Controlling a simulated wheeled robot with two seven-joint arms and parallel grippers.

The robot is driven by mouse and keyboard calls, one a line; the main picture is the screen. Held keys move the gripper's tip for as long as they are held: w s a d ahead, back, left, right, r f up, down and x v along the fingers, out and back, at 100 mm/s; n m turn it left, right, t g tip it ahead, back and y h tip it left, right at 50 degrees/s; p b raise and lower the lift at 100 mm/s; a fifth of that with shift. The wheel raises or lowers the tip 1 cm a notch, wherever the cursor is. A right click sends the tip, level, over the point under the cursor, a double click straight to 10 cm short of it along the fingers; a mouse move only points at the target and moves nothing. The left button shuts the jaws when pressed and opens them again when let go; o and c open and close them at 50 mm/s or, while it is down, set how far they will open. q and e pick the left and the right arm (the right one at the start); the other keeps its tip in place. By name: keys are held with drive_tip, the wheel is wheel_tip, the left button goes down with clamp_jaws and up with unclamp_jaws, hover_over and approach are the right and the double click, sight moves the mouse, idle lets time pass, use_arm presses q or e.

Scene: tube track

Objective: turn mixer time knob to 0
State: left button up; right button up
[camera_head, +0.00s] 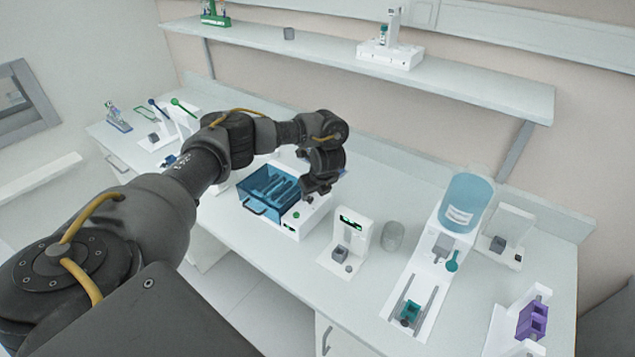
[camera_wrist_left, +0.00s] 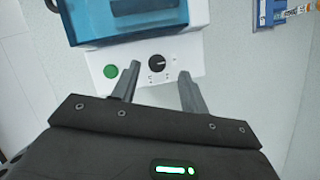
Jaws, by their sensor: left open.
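The mixer, a white box with a see-through blue cover (camera_head: 270,190), stands on the bench in the middle of the head view. Its front panel shows in the wrist view with a round green button (camera_wrist_left: 110,71) and a black time knob (camera_wrist_left: 159,63) with a light pointer line. Small marks ring the knob, but they are too small to read. My left gripper (camera_head: 318,190) is over the mixer's right side. In the wrist view its open, empty fingers (camera_wrist_left: 158,76) flank the knob, apart from it. In the head view the knob cannot be made out near my gripper.
Right of the mixer stand a small white device with a display (camera_head: 352,225), a clear beaker (camera_head: 392,236) and a blue bottle (camera_head: 465,205) on a white dispenser. A purple rack (camera_head: 532,320) is at far right. A shelf (camera_head: 300,45) runs above the bench.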

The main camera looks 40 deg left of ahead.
use_arm(q)
drive_tip(key=v, duration=0.8)
drive_tip(key=shift+r+p, duration=0.2)
drive_tip(key=shift+p, duration=0.25)
drive_tip(key=shift+s, duration=0.1)
drive_tip(key=shift+s, duration=0.1)
